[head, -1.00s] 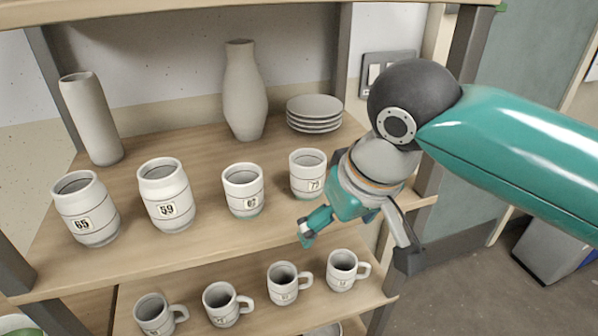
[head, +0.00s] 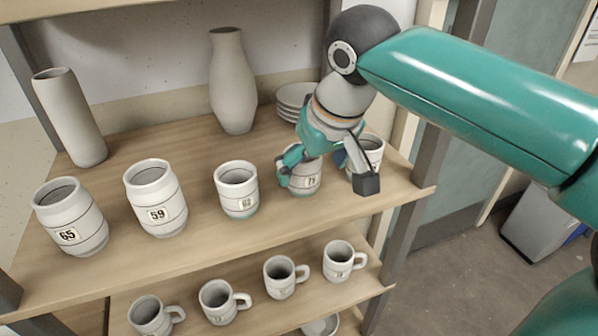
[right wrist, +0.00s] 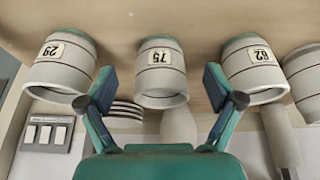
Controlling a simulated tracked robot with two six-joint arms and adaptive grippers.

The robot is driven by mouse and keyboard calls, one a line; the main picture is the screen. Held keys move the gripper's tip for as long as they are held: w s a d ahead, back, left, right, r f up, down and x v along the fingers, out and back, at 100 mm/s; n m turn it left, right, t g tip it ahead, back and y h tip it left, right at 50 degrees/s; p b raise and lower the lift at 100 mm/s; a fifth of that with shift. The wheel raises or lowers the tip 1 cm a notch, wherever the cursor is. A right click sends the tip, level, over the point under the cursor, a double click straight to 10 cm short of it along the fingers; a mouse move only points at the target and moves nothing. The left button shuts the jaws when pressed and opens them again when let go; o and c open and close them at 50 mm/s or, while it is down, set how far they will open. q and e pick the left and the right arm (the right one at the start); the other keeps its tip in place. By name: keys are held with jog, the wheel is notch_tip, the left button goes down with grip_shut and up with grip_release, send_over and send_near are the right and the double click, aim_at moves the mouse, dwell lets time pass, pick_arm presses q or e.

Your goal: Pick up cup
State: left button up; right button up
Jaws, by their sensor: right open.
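Several white handleless cups with number labels stand in a row on the middle shelf. My right gripper (head: 326,181) is open at the cup labelled 75 (head: 306,180). One finger overlaps its left side; the other crosses in front of the rightmost cup (head: 372,147). In the right wrist view, upside down, the 75 cup (right wrist: 160,75) is centred in the gap between the open fingers (right wrist: 160,88), with a cup on either side (right wrist: 60,62) (right wrist: 252,68). I cannot tell whether a finger touches a cup. My left gripper is not in view.
Cups labelled 65 (head: 70,215) and 59 (head: 156,198), and another cup (head: 237,190), stand to the left. A tall vase (head: 232,85), a cylinder vase (head: 70,118) and stacked plates (head: 291,98) are behind. Handled mugs (head: 280,277) stand on the shelf below.

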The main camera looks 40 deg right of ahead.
jog(key=w, duration=0.3)
jog(key=shift+d+p, duration=0.2)
jog(key=shift+p, duration=0.2)
jog(key=shift+x, duration=1.25)
jog(key=shift+w+f, duration=0.3)
jog(key=c, duration=1.4)
jog(key=shift+r, duration=0.1)
